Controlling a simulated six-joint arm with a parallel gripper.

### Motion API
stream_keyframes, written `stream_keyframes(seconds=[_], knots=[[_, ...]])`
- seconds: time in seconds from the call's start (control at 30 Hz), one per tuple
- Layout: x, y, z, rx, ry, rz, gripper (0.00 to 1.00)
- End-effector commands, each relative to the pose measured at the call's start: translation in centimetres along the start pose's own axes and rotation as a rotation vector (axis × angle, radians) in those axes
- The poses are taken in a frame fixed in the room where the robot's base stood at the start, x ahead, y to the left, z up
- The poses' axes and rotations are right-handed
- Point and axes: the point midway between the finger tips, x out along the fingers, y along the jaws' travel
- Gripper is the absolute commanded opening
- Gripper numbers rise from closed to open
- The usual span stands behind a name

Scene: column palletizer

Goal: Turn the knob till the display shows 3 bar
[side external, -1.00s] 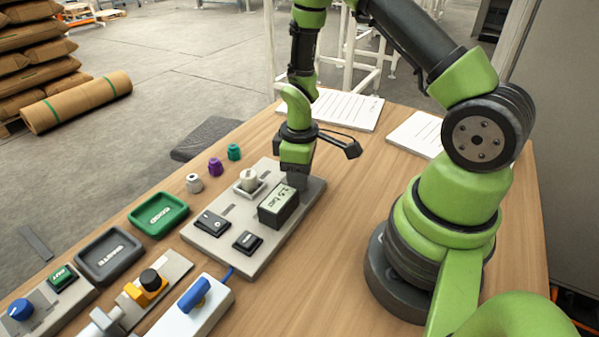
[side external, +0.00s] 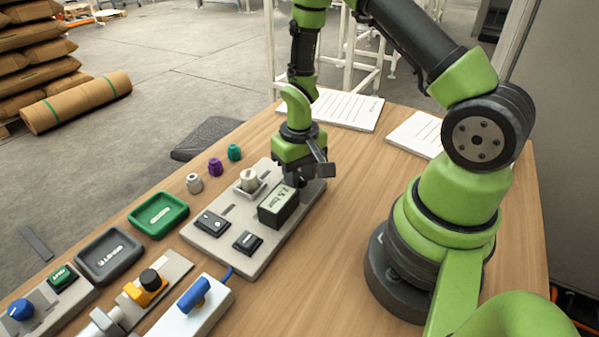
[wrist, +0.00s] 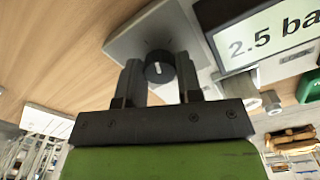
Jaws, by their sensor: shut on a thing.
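The knob (wrist: 159,70) is dark and round with a white pointer line, at the end of a grey panel (wrist: 150,32) in the wrist view. My gripper (wrist: 158,64) has one finger on each side of it and is shut on it. In the side view my gripper (side external: 301,182) points down at the panel's far end (side external: 317,191) and hides the knob.
The panel also bears a pale knob (side external: 249,180) and two dark switches (side external: 211,223). Small purple (side external: 215,167), teal and grey pieces stand beyond it. A green tray (side external: 158,211), a grey tray (side external: 109,256) and other control boxes lie to the left. Papers (side external: 345,109) lie behind.

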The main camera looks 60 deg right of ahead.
Motion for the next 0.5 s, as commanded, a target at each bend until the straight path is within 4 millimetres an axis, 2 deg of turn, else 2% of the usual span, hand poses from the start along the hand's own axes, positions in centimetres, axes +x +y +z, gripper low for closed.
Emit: stream_keyframes(seconds=[0.5], knots=[[-0.05, 0.0, 0.05, 0.055, -0.002, 0.0, 0.09]])
